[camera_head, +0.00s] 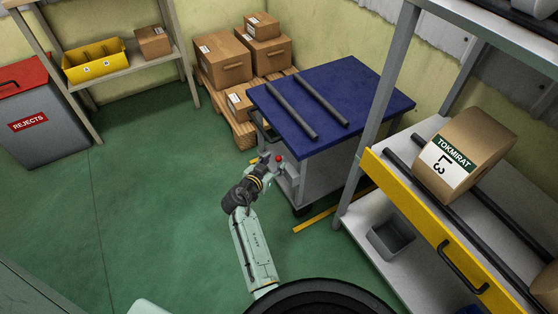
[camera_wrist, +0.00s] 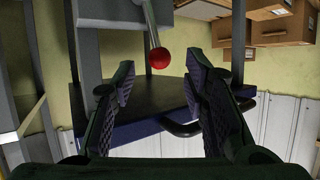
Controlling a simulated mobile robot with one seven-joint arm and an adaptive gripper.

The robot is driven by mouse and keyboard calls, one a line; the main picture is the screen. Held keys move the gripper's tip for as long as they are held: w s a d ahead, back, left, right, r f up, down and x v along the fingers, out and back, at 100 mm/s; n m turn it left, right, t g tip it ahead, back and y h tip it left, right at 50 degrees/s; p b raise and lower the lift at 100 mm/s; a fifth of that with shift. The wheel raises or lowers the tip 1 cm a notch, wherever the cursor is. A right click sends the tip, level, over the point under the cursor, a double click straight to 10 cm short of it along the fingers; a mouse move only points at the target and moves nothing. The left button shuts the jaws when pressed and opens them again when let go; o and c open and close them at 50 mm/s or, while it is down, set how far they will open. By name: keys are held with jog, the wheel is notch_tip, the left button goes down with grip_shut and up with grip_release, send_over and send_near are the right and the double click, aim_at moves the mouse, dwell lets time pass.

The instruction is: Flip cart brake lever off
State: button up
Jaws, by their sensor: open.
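The blue-topped cart (camera_head: 360,98) stands right of centre in the head view, with two dark bars on its top. In the wrist view the red knob (camera_wrist: 159,58) sits on a grey rod (camera_wrist: 151,22) that reaches in from the top edge. My gripper (camera_head: 264,160) is beside the knob in the head view. In the wrist view my gripper (camera_wrist: 161,80) is open, its two dark pads apart, with the knob between and beyond them. No contact with the knob shows.
A grey workstation with a yellow front rail (camera_head: 430,225) and a labelled carton (camera_head: 462,155) stands at the right. A grey rejects bin (camera_head: 40,120) is at the far left. The green floor at left is clear.

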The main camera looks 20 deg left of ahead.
aim_at(277, 160)
jog(key=b+x, duration=0.1)
jog(key=x, duration=0.4)
jog(key=shift+w+f, duration=0.1)
jog(key=shift+w, duration=0.05)
jog(key=shift+c, duration=0.6)
grip_shut()
